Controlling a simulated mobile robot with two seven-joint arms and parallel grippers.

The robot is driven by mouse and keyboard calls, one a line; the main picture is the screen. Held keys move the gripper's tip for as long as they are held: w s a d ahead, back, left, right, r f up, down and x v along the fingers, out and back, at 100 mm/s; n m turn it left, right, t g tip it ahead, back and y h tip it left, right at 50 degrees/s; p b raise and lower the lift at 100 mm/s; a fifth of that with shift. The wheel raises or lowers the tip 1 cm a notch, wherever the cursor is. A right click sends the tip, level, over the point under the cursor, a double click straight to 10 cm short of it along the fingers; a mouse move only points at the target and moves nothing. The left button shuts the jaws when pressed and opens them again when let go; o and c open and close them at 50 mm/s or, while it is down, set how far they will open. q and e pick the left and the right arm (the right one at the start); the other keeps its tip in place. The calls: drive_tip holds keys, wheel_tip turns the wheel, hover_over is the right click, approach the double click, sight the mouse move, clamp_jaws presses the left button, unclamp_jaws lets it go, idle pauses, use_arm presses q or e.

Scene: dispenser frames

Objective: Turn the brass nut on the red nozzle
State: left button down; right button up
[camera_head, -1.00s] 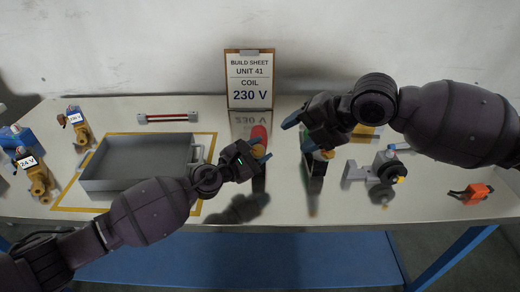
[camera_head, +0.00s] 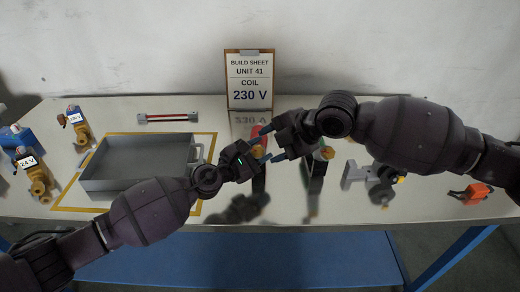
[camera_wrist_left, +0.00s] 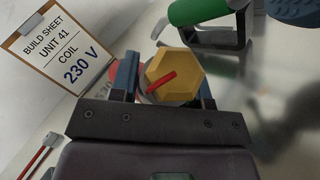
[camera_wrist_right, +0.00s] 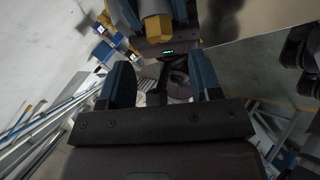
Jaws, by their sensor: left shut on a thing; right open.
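The red nozzle (camera_head: 257,132) is held near the middle of the table, below the build sheet. My left gripper (camera_head: 257,155) is shut on it; its two fingers flank the part in the left wrist view. The brass nut (camera_wrist_left: 175,75) is a hexagon facing that camera, with a thin red strip across it. The nut also shows in the right wrist view (camera_wrist_right: 157,27), beyond my right gripper's fingertips. My right gripper (camera_head: 272,144) is open, its blue fingers beside the nut from the right. Whether they touch it is unclear.
A build sheet (camera_head: 250,80) reading 230 V stands behind. A grey tray (camera_head: 110,182) and brass valves (camera_head: 80,130) are at left. A grey bracket (camera_head: 357,174) and an orange part (camera_head: 470,193) are at right. A green part (camera_wrist_left: 198,11) stands close by.

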sight(258, 154)
drive_tip(key=shift+x, duration=2.5)
drive_tip(key=shift+s+d+f, duration=0.1)
drive_tip(key=shift+d+f, duration=0.05)
drive_tip(key=c, duration=0.9)
drive_tip(key=shift+f+m+t+y, duration=0.1)
drive_tip(key=shift+m+t+y, duration=0.2)
drive_tip(key=shift+m+t, duration=0.15)
drive_tip(key=shift+c, duration=0.2)
drive_tip(key=shift+s+m+t+y, duration=0.1)
drive_tip(key=shift+m+t+y, duration=0.3)
drive_tip(key=shift+m+t, duration=0.6)
drive_tip(key=shift+s+m, duration=0.1)
drive_tip(key=shift+m, duration=0.35)
